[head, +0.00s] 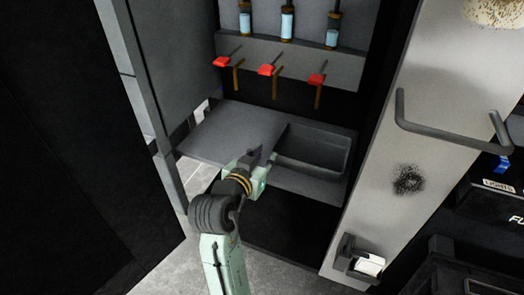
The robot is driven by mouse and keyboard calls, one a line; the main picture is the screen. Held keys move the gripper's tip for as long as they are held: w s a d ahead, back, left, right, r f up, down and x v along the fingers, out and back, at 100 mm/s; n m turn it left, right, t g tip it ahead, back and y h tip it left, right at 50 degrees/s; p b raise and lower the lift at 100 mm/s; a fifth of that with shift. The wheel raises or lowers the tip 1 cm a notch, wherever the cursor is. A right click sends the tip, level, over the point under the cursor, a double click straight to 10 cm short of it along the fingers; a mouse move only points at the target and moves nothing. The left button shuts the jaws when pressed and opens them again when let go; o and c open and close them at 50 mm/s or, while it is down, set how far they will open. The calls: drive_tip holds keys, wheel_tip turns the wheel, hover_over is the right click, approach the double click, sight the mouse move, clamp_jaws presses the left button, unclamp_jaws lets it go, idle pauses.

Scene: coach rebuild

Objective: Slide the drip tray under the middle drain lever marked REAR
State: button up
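Three red drain levers stand in a row on the grey panel: the left one (227,61), the middle one (269,70) and the right one (317,79). No REAR marking is readable on them. A brown pipe hangs down beside each lever. A dark grey open-topped tray (337,157), seemingly the drip tray, is at the right of the grey shelf, below and right of the middle lever. My gripper (264,157) is at the tray's left front corner. I cannot tell whether it touches the tray or grips its wall.
The grey shelf (222,130) is bare left of the tray. A tall dark panel (158,65) bounds the left. A pale panel with a dark handle (445,131) and a latch (360,262) stands at the right. Sight tubes (287,25) are above the levers.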

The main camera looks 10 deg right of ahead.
sight(276, 144)
idle(0.3)
drive_tip(key=p+x, duration=0.2)
drive_tip(key=x, duration=0.8)
drive_tip(key=shift+w+d+f, duration=0.25)
clamp_jaws()
idle(0.5)
